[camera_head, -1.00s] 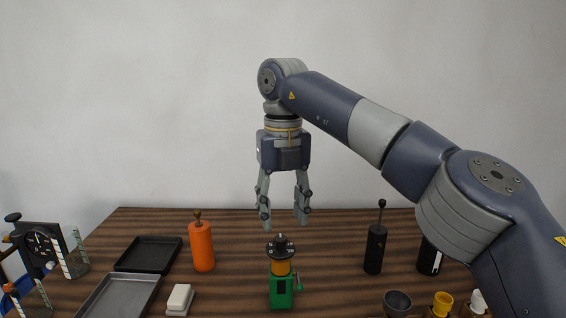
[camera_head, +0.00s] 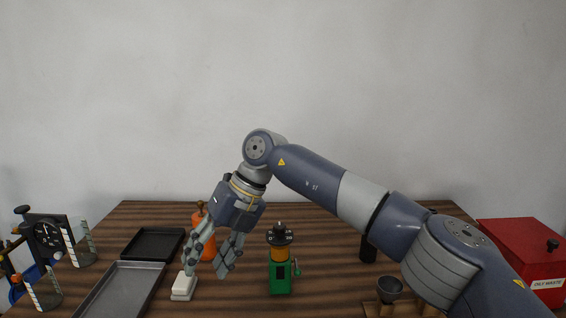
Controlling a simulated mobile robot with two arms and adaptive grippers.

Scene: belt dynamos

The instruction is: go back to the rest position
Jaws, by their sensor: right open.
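My right gripper (camera_head: 207,273) is open and empty. It hangs tilted down and to the left, in front of the orange cylinder (camera_head: 209,247) and close to the white block (camera_head: 184,286). I cannot tell whether a finger touches the white block. The gripper partly hides the orange cylinder. A green and yellow device with a black top and a side crank (camera_head: 280,277) stands upright to the right of the gripper, apart from it. My left gripper is not in view.
A black tray (camera_head: 153,244) and a grey tray (camera_head: 118,291) lie at the left. A dial instrument (camera_head: 47,235) stands at the far left. A dark cup (camera_head: 389,288) sits in a wooden holder at front right. A red waste bin (camera_head: 520,254) is at the far right. My right arm hides much of the right side.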

